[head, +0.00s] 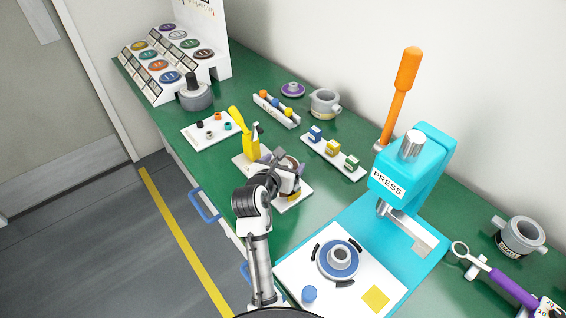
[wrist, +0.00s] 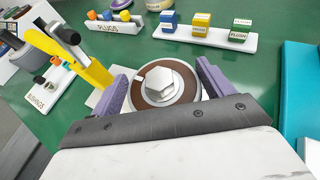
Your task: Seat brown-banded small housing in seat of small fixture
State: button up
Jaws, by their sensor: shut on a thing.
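The brown-banded small housing (wrist: 147,94) is between my gripper's purple fingers in the wrist view. It shows a grey rim, a brown ring and a metal hex piece in the middle. My gripper (head: 287,172) is shut on it, above a white base plate (head: 301,200) with a yellow-handled clamp (head: 250,146). The clamp stands just left of the gripper and also shows in the wrist view (wrist: 82,62). This clamp plate looks like the small fixture. Its seat is hidden under the housing and gripper, so I cannot tell whether the housing touches it.
The turquoise press (head: 405,185) with its orange lever stands to the right, a blue round holder (head: 326,266) on its white base. A white block rack (head: 345,168), a plug rack (head: 268,110) and a bushing tray (head: 198,137) stand behind and left. Green bench shows between them.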

dwell(0.3)
jog(key=o, duration=1.3)
jog(key=shift+f, duration=0.15)
jog(key=shift+s, duration=0.1)
jog(key=v, duration=1.3)
jog(key=shift+s+a+r+b, duration=0.25)
jog(key=shift+b, duration=0.15)
